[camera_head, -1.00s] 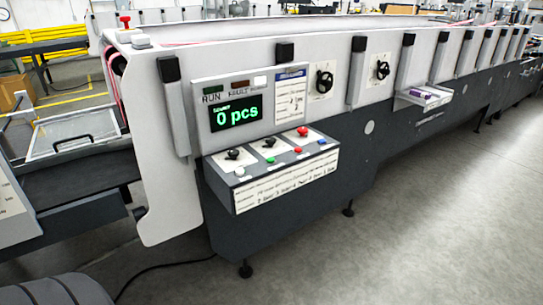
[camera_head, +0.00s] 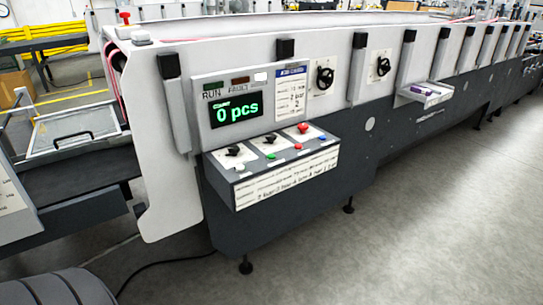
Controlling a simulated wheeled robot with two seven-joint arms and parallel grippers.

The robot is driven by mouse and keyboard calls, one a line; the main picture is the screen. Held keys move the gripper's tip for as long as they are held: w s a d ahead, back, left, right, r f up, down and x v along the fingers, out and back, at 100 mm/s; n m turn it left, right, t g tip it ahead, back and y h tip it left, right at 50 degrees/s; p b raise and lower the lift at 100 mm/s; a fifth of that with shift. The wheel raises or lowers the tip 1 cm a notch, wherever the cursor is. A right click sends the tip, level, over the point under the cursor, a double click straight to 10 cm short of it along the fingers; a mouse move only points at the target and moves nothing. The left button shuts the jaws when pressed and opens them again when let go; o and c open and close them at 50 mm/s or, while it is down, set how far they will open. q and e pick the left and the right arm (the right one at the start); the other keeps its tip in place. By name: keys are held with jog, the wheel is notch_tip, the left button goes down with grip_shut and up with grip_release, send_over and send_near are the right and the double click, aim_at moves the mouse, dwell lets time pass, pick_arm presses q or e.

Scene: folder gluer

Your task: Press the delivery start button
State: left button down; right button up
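The folder gluer (camera_head: 325,95) is a long white and dark grey machine running from the left front to the far right. Its control box (camera_head: 275,160) sticks out of the front below the counter display (camera_head: 237,111), which reads 0 pcs in green. The box top carries black knobs (camera_head: 235,150), a red knob (camera_head: 303,128) and several small green, blue, red and white buttons. The labels are too small to read, so I cannot tell which button is the delivery start. Neither of my grippers is in view.
A small shelf (camera_head: 426,94) with a purple item juts from the machine further right. Machine feet (camera_head: 245,266) stand on the floor, and a black cable (camera_head: 150,268) lies at lower left. The grey floor (camera_head: 410,220) in front of the machine is clear.

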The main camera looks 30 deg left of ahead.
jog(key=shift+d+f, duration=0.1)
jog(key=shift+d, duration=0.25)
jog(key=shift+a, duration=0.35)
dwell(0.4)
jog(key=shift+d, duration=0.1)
